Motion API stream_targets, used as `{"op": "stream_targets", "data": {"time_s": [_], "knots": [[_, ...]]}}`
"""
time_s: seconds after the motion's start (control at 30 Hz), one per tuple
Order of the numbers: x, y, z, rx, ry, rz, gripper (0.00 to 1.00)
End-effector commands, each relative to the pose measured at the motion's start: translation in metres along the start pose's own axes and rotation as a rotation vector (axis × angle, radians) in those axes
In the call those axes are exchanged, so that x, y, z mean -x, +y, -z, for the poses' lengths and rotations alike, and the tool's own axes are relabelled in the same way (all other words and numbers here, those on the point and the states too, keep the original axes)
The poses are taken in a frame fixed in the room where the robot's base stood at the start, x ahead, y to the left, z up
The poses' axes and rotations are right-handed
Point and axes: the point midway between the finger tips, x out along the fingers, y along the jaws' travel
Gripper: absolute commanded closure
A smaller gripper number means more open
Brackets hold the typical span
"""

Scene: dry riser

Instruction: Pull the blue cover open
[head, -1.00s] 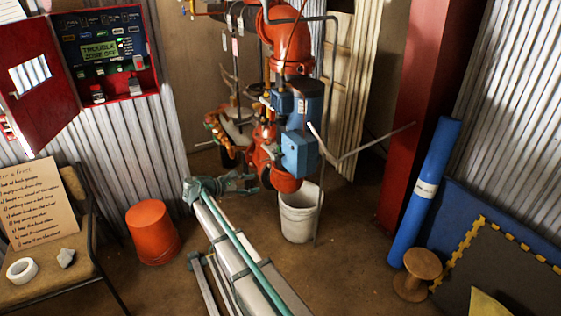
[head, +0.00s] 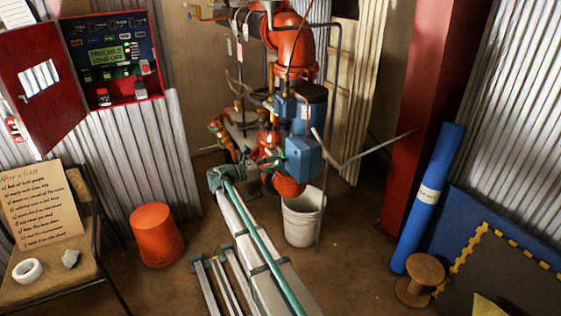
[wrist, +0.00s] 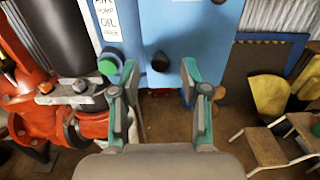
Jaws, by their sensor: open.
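The blue cover (head: 303,158) is the front of a blue box on the red pipework in the head view. In the wrist view the blue cover (wrist: 205,30) fills the upper middle, with a dark round knob (wrist: 160,62) near its lower edge. My gripper (wrist: 158,80) is open in the wrist view, its two teal fingers spread left and right of the knob. I cannot tell whether the fingers touch it. The cover looks shut. My arm runs up to the box in the head view, where the fingertips are hard to make out.
A green knob (wrist: 108,65) sits close by the left finger, below a white label (wrist: 107,20). Red pipes and valves (wrist: 30,90) crowd the left. A white bucket (head: 303,215) stands below the box. A red column (head: 425,110) rises at right.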

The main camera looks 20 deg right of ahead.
Motion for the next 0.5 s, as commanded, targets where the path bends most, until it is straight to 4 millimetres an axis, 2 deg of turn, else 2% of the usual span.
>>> {"op": "stream_targets", "data": {"time_s": [0.1,0.2,0.5], "knots": [[-0.016,0.0,-0.001,0.0,0.0,0.002,0.54],[-0.023,0.0,0.0,-0.001,0.0,0.0,0.54],[-0.028,0.0,0.0,-0.001,0.0,-0.001,0.54]]}}
